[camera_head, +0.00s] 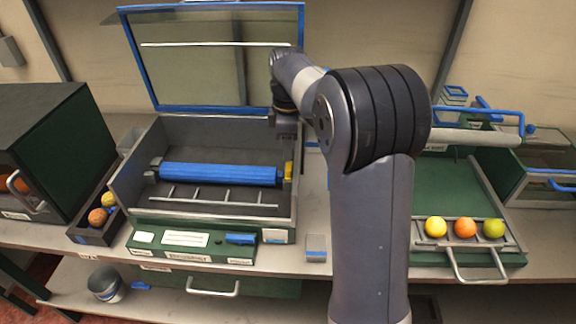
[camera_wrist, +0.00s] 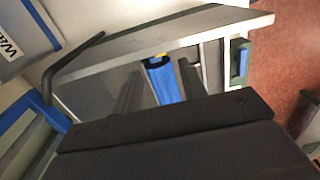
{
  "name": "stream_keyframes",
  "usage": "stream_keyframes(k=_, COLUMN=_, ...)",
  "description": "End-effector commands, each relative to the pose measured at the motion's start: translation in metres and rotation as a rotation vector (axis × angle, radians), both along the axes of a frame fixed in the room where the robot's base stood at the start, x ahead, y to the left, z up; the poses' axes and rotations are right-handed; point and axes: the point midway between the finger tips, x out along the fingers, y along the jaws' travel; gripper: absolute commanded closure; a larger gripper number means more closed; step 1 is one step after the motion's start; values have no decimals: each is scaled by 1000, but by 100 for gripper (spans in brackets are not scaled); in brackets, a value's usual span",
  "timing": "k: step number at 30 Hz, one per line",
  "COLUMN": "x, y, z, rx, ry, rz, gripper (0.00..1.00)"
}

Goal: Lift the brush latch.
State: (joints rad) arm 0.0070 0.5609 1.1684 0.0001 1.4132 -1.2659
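The blue brush roller (camera_head: 220,174) lies across the open grey machine box (camera_head: 135,180). A yellow latch (camera_head: 288,171) is at its right end, near the box's right wall. In the wrist view the latch (camera_wrist: 160,57) shows as a small yellow patch beyond the blue roller (camera_wrist: 164,82). My gripper (camera_head: 286,128) is above the box's right rear side, higher than the latch and apart from it. In the wrist view the two dark fingers of my gripper (camera_wrist: 160,86) are spread, with the roller showing between them. Nothing is held.
The glass lid (camera_head: 210,108) with a blue frame stands raised behind the box. A green tray (camera_head: 440,190) with several fruits is on the right. A dark cabinet (camera_head: 70,135) and a small bin (camera_head: 85,235) with fruit are on the left.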

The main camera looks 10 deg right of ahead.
Motion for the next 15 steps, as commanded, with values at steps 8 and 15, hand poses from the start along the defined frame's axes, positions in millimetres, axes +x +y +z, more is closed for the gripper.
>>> stream_keyframes(k=8, x=-1, y=0, z=-53, rx=0, ry=2, rz=-1, gripper=60)
stream_keyframes(k=15, x=0, y=0, z=-74, rx=0, ry=0, rz=-2, gripper=60)
